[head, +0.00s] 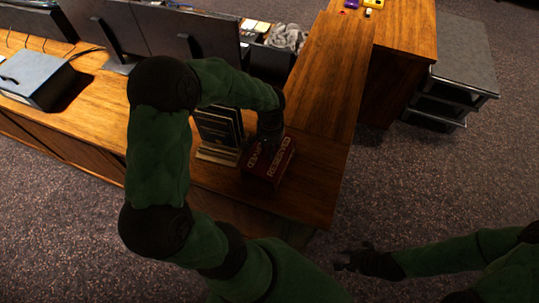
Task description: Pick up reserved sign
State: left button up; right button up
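The reserved sign (279,171) is a small dark red block or tent sign with pale "RESERVED" lettering on two faces. It sits on the wooden desk near its front right corner. My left arm arches over the desk, and its gripper (269,133) points down at the sign's top. The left fingertips are dark and overlap the sign, so I cannot tell whether they are open or touch it. My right gripper (346,260) is low over the carpet, right of the desk corner. Its fingers look spread apart and empty.
A dark framed plaque or stand (219,130) stands just left of the sign. Monitors (185,35) stand behind it, and a blue-grey box (36,77) lies at the far left. A grey shelf unit (462,60) stands at the right. Carpet (430,180) is open in front of it.

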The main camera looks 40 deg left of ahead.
pick_arm(q)
jog(key=shift+f, duration=0.3)
grip_shut()
jog(key=shift+r, duration=0.15)
